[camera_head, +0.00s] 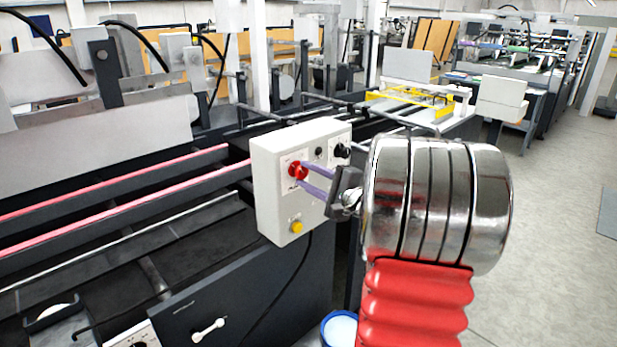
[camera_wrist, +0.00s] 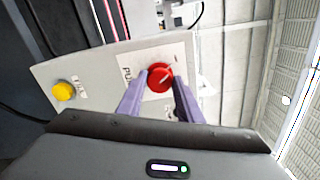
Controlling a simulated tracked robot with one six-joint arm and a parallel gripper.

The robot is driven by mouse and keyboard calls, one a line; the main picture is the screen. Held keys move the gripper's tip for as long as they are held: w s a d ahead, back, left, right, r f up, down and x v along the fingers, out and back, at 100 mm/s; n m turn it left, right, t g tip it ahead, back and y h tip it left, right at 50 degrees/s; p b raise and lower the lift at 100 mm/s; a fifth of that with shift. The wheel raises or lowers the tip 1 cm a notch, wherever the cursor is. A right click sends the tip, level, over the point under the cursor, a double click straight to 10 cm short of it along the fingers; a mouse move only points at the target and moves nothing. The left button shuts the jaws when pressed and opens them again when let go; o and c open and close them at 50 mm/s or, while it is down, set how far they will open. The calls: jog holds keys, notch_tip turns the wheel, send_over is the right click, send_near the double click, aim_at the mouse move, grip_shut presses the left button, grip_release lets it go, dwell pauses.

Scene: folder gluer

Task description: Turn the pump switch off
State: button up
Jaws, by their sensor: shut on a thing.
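The pump switch (camera_head: 297,170) is a red rotary knob on the front of a white control box (camera_head: 270,205). It also shows in the wrist view (camera_wrist: 160,77), on a white label plate with lettering partly hidden by a finger. My gripper (camera_head: 300,176) reaches the box from the right, its two purple fingers at either side of the red knob. In the wrist view my gripper (camera_wrist: 158,88) is shut on the knob. A pale pointer line on the knob runs aslant. The fingers hide part of the knob's sides.
A yellow button (camera_head: 296,227) sits low on the same box, and black knobs (camera_head: 342,151) are near its upper right edge. Machine rails (camera_head: 120,205) run to the left. A blue-rimmed bucket (camera_head: 340,329) stands below. Open floor (camera_head: 560,220) lies to the right.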

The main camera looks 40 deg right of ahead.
jog(key=shift+a+f, duration=0.1)
jog(key=o, duration=1)
jog(key=s, duration=1.3)
jog(key=shift+s+d, duration=0.25)
jog(key=shift+s, duration=0.15)
jog(key=shift+a, duration=0.1)
